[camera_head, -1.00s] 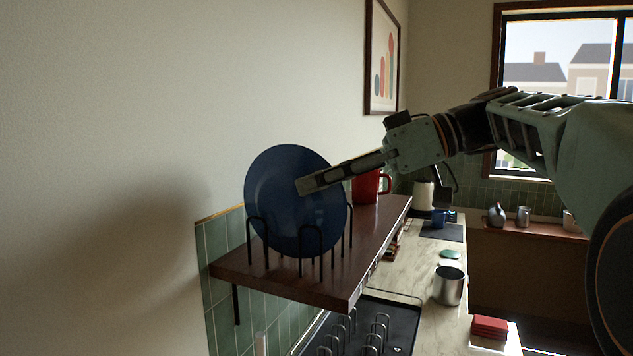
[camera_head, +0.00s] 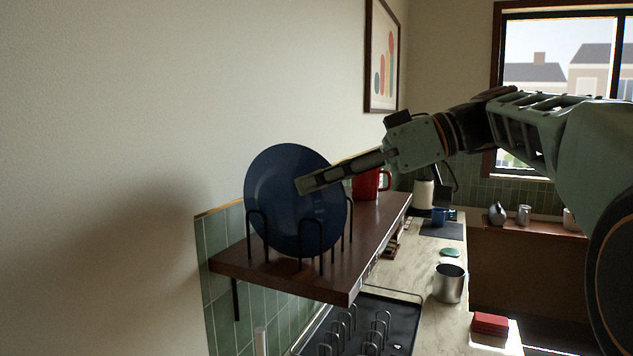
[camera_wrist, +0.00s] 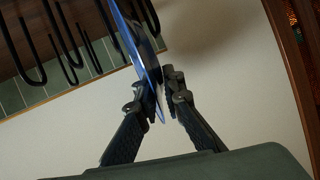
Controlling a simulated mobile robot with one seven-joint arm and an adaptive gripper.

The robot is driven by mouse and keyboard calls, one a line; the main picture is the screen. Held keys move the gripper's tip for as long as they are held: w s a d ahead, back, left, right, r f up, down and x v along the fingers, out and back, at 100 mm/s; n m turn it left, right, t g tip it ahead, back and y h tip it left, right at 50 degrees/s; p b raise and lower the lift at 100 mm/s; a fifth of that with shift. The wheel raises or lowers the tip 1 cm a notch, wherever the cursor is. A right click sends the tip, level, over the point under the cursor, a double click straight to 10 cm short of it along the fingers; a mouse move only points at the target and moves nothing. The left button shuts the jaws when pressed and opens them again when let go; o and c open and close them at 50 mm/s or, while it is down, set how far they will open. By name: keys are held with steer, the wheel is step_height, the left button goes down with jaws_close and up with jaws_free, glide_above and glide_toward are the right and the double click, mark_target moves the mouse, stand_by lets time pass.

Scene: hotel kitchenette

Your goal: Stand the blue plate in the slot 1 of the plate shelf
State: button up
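The blue plate (camera_head: 285,205) stands upright among the black wire hoops of the plate shelf (camera_head: 345,262) in the head view. Its lower edge is down between the hoops at the shelf's near end. Which numbered slot this is, I cannot tell. My gripper (camera_head: 305,186) reaches in from the right, with its fingers at the plate's upper right part. In the wrist view the plate (camera_wrist: 139,45) shows edge-on between the two fingers of my gripper (camera_wrist: 158,95). The left finger meets the plate, and the right finger is close to its other face. The fingers look closed around it.
A red mug (camera_head: 366,184) stands farther back on the shelf. Below are a dark rack (camera_head: 395,312) with wire hoops, a metal cup (camera_head: 449,284) and a red stack (camera_head: 490,324) on the counter. The wall lies close on the left.

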steer(key=o, duration=0.4)
steer(key=shift+o, duration=0.2)
steer(key=v, duration=1.2)
